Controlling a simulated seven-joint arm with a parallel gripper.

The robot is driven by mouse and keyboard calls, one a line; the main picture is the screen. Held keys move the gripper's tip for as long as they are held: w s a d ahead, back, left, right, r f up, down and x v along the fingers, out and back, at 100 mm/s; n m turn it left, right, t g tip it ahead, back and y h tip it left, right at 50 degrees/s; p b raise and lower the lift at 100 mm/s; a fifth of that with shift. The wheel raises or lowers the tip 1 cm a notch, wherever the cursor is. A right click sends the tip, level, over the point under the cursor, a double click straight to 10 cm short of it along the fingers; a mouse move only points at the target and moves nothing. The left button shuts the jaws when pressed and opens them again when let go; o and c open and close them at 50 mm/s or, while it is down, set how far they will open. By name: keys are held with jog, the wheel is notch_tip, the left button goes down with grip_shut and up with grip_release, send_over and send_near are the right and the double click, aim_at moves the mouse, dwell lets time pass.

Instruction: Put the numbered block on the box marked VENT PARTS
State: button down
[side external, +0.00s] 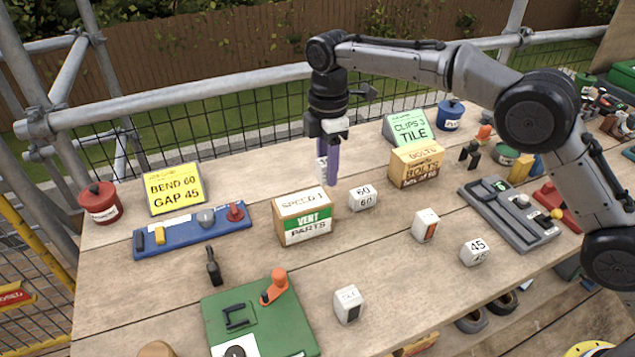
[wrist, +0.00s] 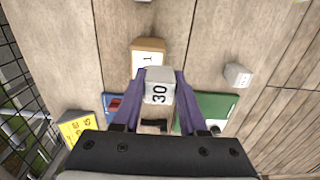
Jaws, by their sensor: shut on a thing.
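My gripper (side external: 330,176) has purple fingers and is shut on a white block, the 30 block (wrist: 159,93). The block's number 30 faces the wrist camera, and in the side view the fingers largely hide the block (side external: 320,169). The tan VENT PARTS box (side external: 304,228) stands on the table with a green band on its front and a white label reading SPEED 1 on top. My gripper is raised, just above and behind the box in the side view. The box top (wrist: 149,57) also shows in the wrist view, partly covered by the held block.
A 60 block (side external: 362,197) stands right of the box. A 45 block (side external: 475,250), an orange-marked block (side external: 426,226) and another white block (side external: 348,304) stand farther out. A BOLTS box (side external: 416,168), blue tray (side external: 190,233) and green case (side external: 255,322) are nearby.

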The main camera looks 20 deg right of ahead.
aim_at(318, 197)
jog(key=shift+w+a+f, duration=0.3)
jog(key=shift+w+f, duration=0.25)
jog(key=shift+f, duration=0.15)
jog(key=shift+w+a+f, duration=0.25)
jog(key=shift+w+f, duration=0.25)
jog(key=shift+f, duration=1.7)
jog(key=shift+f, duration=0.15)
jog(key=shift+c, duration=2.2)
grip_release()
notch_tip(318, 197, up, 8)
jog(key=shift+f, duration=0.1)
